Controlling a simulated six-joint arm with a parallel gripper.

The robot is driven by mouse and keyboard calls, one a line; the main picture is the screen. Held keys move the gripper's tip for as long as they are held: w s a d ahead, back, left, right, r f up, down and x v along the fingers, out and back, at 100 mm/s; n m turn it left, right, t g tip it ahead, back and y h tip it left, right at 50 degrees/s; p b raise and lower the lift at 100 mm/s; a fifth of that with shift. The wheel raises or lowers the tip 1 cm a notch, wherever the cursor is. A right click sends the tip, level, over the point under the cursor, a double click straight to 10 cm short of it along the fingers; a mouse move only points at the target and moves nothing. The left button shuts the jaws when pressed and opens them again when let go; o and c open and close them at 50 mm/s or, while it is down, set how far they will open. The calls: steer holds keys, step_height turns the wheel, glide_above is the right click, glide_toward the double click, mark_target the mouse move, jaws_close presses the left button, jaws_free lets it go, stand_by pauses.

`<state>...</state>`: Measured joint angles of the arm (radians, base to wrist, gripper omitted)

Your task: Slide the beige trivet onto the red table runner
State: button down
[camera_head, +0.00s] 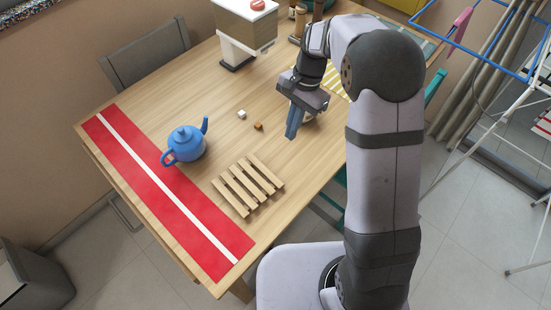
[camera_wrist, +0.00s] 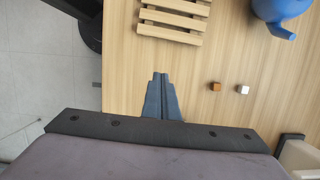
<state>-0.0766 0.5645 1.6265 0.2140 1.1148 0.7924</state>
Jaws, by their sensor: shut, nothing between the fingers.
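The beige trivet (camera_head: 248,185) is a slatted wooden piece lying flat on the table, to the right of the red table runner (camera_head: 140,170) and apart from it. The runner is red with a white lengthwise stripe and lies along the table's left side. The trivet also shows at the top of the wrist view (camera_wrist: 172,20), ahead of my fingers. My gripper (camera_head: 292,126) is shut and empty, pointing down above the table, up and right of the trivet and not touching it. Its blue-grey fingertips show together in the wrist view (camera_wrist: 160,80).
A blue teapot (camera_head: 186,143) stands at the runner's right edge, up and left of the trivet. A white cube (camera_head: 241,114) and a brown cube (camera_head: 258,126) lie between teapot and gripper. A white-and-wood appliance (camera_head: 245,30) stands behind. The tabletop between trivet and runner looks clear.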

steer(key=p+x, duration=0.1)
steer(key=x, duration=0.8)
steer(key=shift+f, duration=0.3)
steer(key=shift+s+a+p, duration=0.75)
steer(key=shift+s+a, duration=0.3)
steer(key=shift+a, duration=0.1)
steer(key=shift+s+a+f, duration=0.1)
steer(key=shift+s+a, duration=0.25)
steer(key=s+a+p, duration=0.1)
steer(key=s+a, duration=0.5)
steer(key=s+a+p, duration=0.2)
steer(key=s+a, duration=0.4)
steer(key=a, duration=0.1)
